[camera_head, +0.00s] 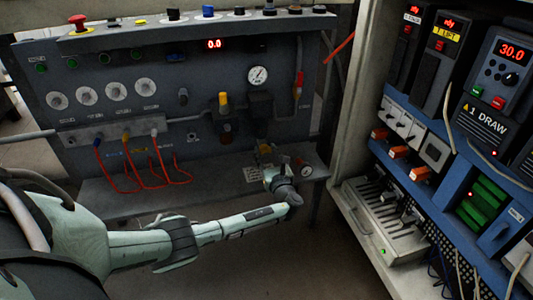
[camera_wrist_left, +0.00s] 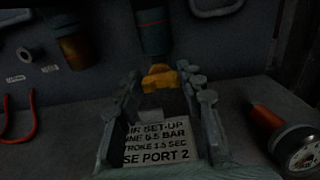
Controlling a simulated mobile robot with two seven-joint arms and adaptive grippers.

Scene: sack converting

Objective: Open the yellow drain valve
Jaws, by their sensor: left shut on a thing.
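The yellow drain valve (camera_wrist_left: 160,76) is a small yellow piece below a dark cylindrical bowl (camera_wrist_left: 152,32) in the left wrist view. It lies between the fingertips of my left gripper (camera_wrist_left: 163,83), which is shut on it. In the head view the valve (camera_head: 265,149) shows as a small yellow spot just beyond my left gripper (camera_head: 268,163), low at the panel's front. The fingers hide part of the valve, and its handle angle is hard to tell. My right gripper is in neither view.
A printed label (camera_wrist_left: 155,143) lies on the shelf beneath the gripper. An amber bowl (camera_wrist_left: 76,48) hangs to the left. Red hoses (camera_head: 155,175) loop at left; an electrical cabinet (camera_head: 378,235) stands at right.

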